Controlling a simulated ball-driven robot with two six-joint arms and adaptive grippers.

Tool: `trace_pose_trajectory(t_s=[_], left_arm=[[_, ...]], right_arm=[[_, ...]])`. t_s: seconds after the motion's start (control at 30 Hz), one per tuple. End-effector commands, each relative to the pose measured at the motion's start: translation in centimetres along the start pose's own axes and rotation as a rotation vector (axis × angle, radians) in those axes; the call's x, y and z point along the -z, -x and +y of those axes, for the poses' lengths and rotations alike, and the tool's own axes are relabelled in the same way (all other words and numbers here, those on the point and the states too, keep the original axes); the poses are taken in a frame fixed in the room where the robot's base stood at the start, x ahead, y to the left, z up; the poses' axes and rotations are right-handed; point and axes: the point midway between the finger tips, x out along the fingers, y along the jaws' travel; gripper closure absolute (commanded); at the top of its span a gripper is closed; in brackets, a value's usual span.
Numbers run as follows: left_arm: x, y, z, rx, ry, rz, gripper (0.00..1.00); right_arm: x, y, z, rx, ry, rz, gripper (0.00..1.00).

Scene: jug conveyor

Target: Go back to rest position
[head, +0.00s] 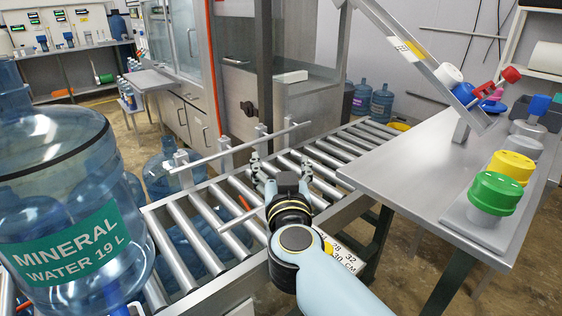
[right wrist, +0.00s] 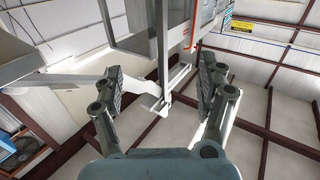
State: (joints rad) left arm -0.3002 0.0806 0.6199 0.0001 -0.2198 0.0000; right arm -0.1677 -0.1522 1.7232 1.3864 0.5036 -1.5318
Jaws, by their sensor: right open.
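My right gripper (head: 280,172) is over the roller conveyor (head: 205,232) in the head view, at the end of my light blue arm. Its two fingers are apart with nothing between them. In the right wrist view the open fingers (right wrist: 162,92) point up toward the ceiling and a machine frame. My left gripper does not show in the head view. A large blue jug (head: 60,150) with a green "Mineral Water 19 L" label stands at the left, close to the camera and apart from my right gripper.
A grey table (head: 420,165) on the right holds green (head: 495,193) and yellow (head: 511,166) capped items. A metal guide rail (head: 240,147) runs along the conveyor. A machine cabinet (head: 300,100) stands behind it. Several blue jugs stand on the floor beyond.

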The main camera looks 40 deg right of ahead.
Motion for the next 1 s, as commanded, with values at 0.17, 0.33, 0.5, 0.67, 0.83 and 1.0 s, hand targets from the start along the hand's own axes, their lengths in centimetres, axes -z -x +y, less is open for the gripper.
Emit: trace_pose_trajectory(t_s=[0.17, 0.33, 0.5, 0.67, 0.83, 1.0], left_arm=[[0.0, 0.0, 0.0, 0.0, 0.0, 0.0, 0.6], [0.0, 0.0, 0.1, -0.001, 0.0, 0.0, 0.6], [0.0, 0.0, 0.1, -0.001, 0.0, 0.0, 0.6], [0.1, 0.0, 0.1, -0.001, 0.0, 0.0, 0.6], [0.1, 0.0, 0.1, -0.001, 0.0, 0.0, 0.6], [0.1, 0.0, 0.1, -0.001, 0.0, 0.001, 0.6]], right_arm=[[1.3, 0.0, 0.0, 0.001, 0.001, 0.0, 0.26], [1.4, 0.0, 0.0, 0.001, 0.0, -0.001, 0.26], [1.4, 0.0, 0.0, 0.001, 0.0, 0.0, 0.26], [1.4, 0.0, 0.0, 0.001, 0.0, 0.0, 0.26], [3.0, 0.5, -1.2, 0.099, -0.006, 0.053, 0.26], [6.0, 4.4, -6.0, 0.495, 0.02, 0.105, 0.26]])
